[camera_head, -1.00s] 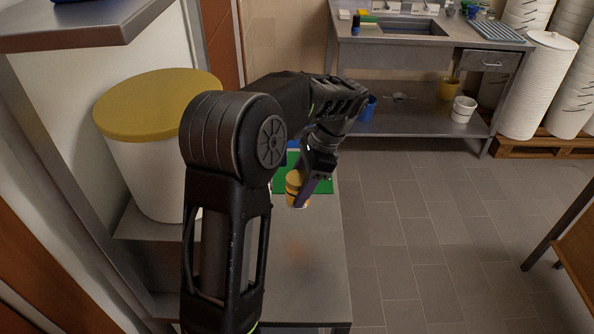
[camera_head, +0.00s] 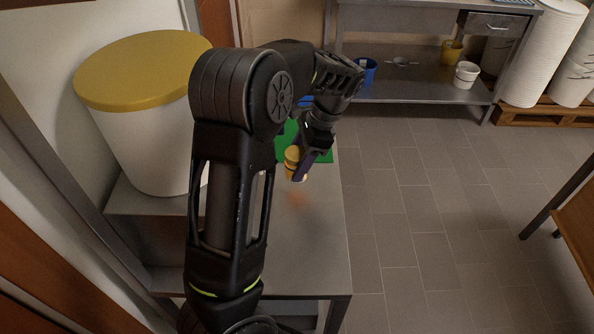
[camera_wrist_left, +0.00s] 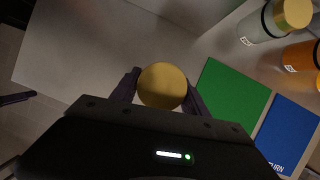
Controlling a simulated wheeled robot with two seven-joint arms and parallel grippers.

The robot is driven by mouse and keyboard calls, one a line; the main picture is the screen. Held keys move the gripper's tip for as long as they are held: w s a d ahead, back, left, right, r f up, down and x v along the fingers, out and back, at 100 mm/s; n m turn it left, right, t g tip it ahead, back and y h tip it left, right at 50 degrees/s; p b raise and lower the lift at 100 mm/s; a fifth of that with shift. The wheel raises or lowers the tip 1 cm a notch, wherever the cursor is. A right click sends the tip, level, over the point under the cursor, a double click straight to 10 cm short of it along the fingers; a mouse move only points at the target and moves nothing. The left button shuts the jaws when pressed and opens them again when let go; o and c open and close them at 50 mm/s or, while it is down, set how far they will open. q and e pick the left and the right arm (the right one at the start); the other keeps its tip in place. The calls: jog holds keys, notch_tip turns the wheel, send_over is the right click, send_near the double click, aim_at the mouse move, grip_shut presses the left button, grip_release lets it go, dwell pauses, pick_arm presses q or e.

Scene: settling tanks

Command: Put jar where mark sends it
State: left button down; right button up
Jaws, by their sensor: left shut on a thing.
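My left gripper (camera_head: 303,172) is shut on a jar (camera_head: 292,160) with a gold lid and an orange body. In the left wrist view the jar's round lid (camera_wrist_left: 162,85) sits between the two fingers; any mark on its side is hidden. The jar is upright or nearly so over the metal table, just in front of a green mat (camera_head: 321,157). The green mat (camera_wrist_left: 228,103) and a blue mat (camera_wrist_left: 290,137) lie side by side in the left wrist view. The blue one has white lettering ending in "URN". My right gripper is not in view.
In the left wrist view, a grey labelled jar (camera_wrist_left: 258,27) and an orange labelled jar (camera_wrist_left: 300,57) stand beyond the mats. A large white bin with a yellow lid (camera_head: 140,70) stands left of the table (camera_head: 310,240). The near tabletop is clear.

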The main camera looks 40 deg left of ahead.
pick_arm(q)
jog(key=shift+f, duration=0.2)
notch_tip(320, 180, down, 3)
jog(key=shift+r, duration=0.1)
jog(key=shift+f, duration=0.45)
jog(key=shift+f, duration=0.1)
jog(key=c, duration=0.6)
grip_release()
jog(key=shift+o, duration=0.2)
